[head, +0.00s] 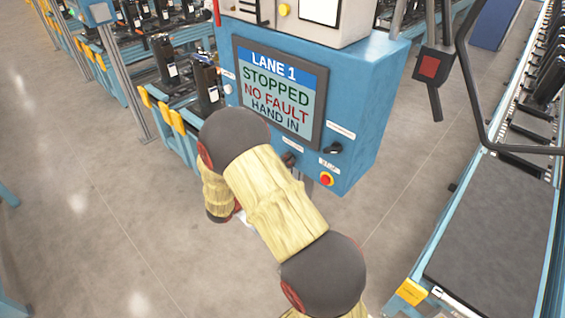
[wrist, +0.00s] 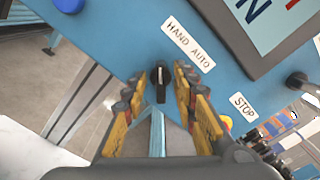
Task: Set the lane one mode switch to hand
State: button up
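The mode switch is a small black knob (wrist: 162,80) on the blue panel, in the middle of the wrist view. Its HAND AUTO label (wrist: 188,43) lies beside it, and a pale mark at the knob's upper end points nearer the HAND side. My gripper (wrist: 158,82) is open, with one yellow-and-dark finger on each side of the knob and gaps showing. Contact is not visible. In the head view the knob (head: 289,159) shows below the LANE 1 screen (head: 280,92), which reads STOPPED, NO FAULT, HAND IN. My arm hides the gripper there.
A second black knob (head: 333,147) and a red stop button (head: 326,179) on yellow are to the right on the blue cabinet (head: 362,110). A conveyor (head: 490,235) runs along the right. A red-faced box (head: 430,67) hangs near the cabinet. The floor at left is clear.

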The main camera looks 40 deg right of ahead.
jog(key=a, duration=1.2)
jog(key=shift+s, duration=0.45)
